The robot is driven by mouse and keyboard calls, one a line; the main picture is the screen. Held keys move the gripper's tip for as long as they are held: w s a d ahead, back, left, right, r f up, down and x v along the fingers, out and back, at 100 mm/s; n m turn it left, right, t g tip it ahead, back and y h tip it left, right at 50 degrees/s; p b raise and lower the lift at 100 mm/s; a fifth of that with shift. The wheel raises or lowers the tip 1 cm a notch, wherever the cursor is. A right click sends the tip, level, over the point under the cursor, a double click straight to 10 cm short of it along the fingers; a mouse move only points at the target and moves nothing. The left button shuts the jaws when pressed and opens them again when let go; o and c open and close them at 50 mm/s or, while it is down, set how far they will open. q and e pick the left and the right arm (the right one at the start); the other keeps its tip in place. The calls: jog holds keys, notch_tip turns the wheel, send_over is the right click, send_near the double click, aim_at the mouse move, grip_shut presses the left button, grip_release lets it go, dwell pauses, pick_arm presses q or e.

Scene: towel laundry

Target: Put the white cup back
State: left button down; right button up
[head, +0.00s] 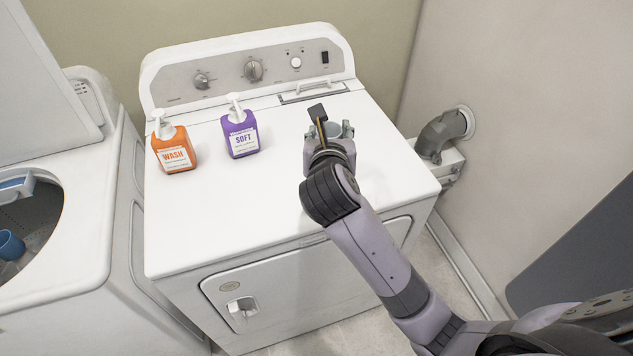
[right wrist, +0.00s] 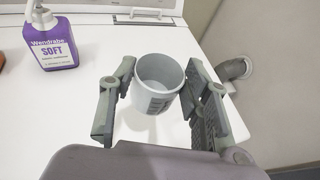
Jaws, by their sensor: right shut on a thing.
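The white cup (head: 333,129) is over the right part of the dryer's white top (head: 270,212), mostly behind my right gripper (head: 329,134). In the right wrist view the cup (right wrist: 157,92) is upright, open side up, with grey markings on its side. My right gripper (right wrist: 160,92) has one finger on each side of the cup and is shut on it. Whether the cup's base touches the dryer top I cannot tell. My left gripper is not in view.
An orange WASH bottle (head: 174,148) and a purple SOFT bottle (head: 239,132) stand on the dryer left of the cup. An open washer (head: 75,215) with a blue cup (head: 10,245) inside is at the left. A grey vent pipe (head: 440,132) is at the right wall.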

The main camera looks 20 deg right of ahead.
aim_at(317, 130)
jog(key=w+r, duration=0.1)
jog(key=a+r, duration=0.1)
jog(key=r, duration=0.1)
jog(key=w+r, duration=0.1)
jog(key=r, duration=0.1)
jog(key=shift+w+a+r, duration=0.1)
jog(key=shift+w+a, duration=0.2)
jog(key=shift+a, duration=0.05)
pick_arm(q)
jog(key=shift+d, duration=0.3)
pick_arm(e)
jog(key=shift+f, duration=9.75)
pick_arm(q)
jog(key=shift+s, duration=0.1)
pick_arm(e)
jog(key=o, duration=1)
jog(key=shift+f, duration=0.1)
jog(key=shift+c, duration=0.2)
